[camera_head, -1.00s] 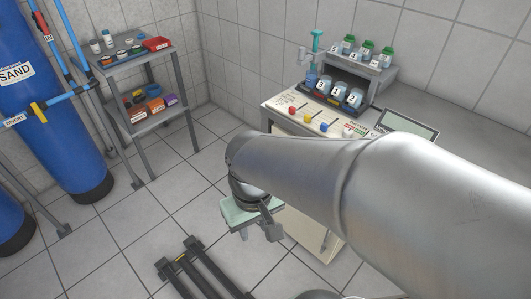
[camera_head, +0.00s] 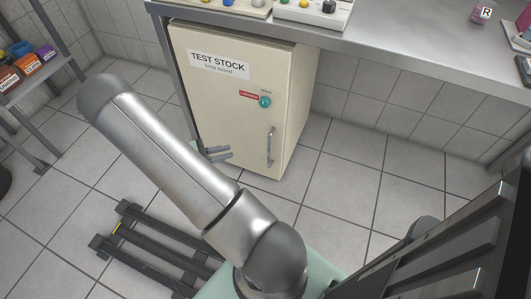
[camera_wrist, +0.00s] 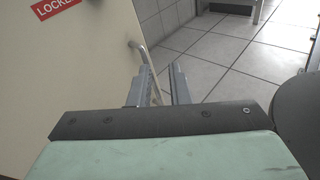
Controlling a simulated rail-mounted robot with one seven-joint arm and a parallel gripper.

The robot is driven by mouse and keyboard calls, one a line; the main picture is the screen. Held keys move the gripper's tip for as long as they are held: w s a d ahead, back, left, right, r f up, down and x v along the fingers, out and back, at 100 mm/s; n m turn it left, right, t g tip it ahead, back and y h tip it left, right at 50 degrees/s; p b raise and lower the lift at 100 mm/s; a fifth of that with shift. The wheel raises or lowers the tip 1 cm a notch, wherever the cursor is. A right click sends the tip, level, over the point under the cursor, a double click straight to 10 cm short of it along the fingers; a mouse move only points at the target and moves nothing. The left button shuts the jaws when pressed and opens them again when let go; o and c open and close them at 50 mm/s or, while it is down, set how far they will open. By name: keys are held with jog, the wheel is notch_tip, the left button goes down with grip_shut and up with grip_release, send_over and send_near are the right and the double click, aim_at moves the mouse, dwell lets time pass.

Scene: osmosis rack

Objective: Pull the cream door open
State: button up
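The cream door (camera_head: 225,108), labelled TEST STOCK, is on a cabinet under the bench and looks shut. It carries a teal round knob (camera_head: 265,101) beside a red LOCKED label (camera_head: 249,94), and an upright metal bar handle (camera_head: 270,147) near its right edge. My gripper (camera_head: 217,153) is in front of the lower door, left of the handle in the head view, with its fingers apart and nothing seen between them. In the wrist view the door (camera_wrist: 80,65) fills the left, and the handle (camera_wrist: 142,58) shows just beyond the fingertips (camera_wrist: 160,85). Contact is not visible.
The grey bench top (camera_head: 400,50) runs above the cabinet. A dark slatted frame (camera_head: 150,245) lies on the floor at the lower left. A shelf with bins (camera_head: 25,75) stands at the far left. Tiled floor right of the cabinet is clear.

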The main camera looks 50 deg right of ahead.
aim_at(269, 143)
notch_tip(269, 143, down, 10)
jog(key=d+n+t+h+b, duration=0.2)
jog(key=n+h+b, duration=0.1)
jog(key=n, duration=0.1)
jog(key=x, duration=0.5)
jog(key=b+x, duration=0.1)
jog(key=x, duration=0.5)
jog(key=w+b+x, duration=0.1)
jog(key=x, duration=0.5)
jog(key=shift+d+f, duration=0.2)
jog(key=shift+d, duration=0.1)
grip_shut()
